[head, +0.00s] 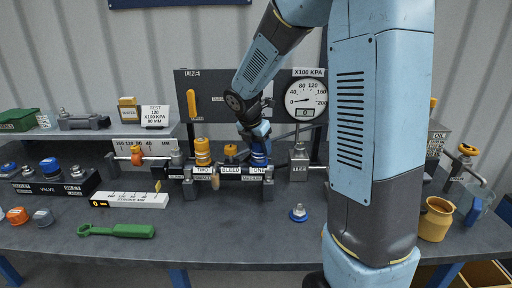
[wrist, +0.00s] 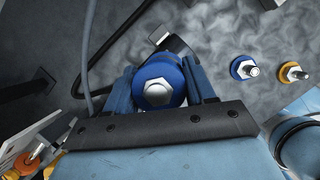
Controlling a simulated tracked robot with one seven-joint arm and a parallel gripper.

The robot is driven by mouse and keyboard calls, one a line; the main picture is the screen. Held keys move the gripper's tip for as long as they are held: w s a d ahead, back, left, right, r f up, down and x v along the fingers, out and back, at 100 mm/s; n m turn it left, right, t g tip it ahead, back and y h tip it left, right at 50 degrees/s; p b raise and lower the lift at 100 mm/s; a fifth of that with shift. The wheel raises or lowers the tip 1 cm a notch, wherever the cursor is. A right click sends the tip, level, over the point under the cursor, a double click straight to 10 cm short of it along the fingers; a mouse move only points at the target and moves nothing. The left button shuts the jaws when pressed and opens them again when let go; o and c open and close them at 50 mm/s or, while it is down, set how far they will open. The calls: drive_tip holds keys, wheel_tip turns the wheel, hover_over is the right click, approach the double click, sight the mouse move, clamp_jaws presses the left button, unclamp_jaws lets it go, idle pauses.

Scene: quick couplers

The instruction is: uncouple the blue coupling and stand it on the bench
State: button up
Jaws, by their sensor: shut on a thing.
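The blue coupling (head: 259,153) stands upright at the right end of the manifold (head: 230,171), above the label ONE. My gripper (head: 258,133) reaches down onto it from above. In the wrist view the coupling (wrist: 160,88) shows as a blue ring with a silver hex end, between the two blue fingers of my gripper (wrist: 163,82). The fingers are shut on it. The coupling's lower end is hidden, so I cannot tell whether it is still locked on its port. The bench (head: 235,235) is dark grey.
A yellow coupling (head: 203,152) stands at the manifold's left end. An orange knob (head: 231,150) lies between. A gauge (head: 305,99) stands behind to the right. The bench's front middle is mostly clear.

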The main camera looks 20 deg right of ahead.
drive_tip(key=shift+r, duration=2.05)
drive_tip(key=shift+s+r, duration=0.15)
drive_tip(key=shift+r, duration=1.85)
drive_tip(key=shift+s+a+f, duration=0.1)
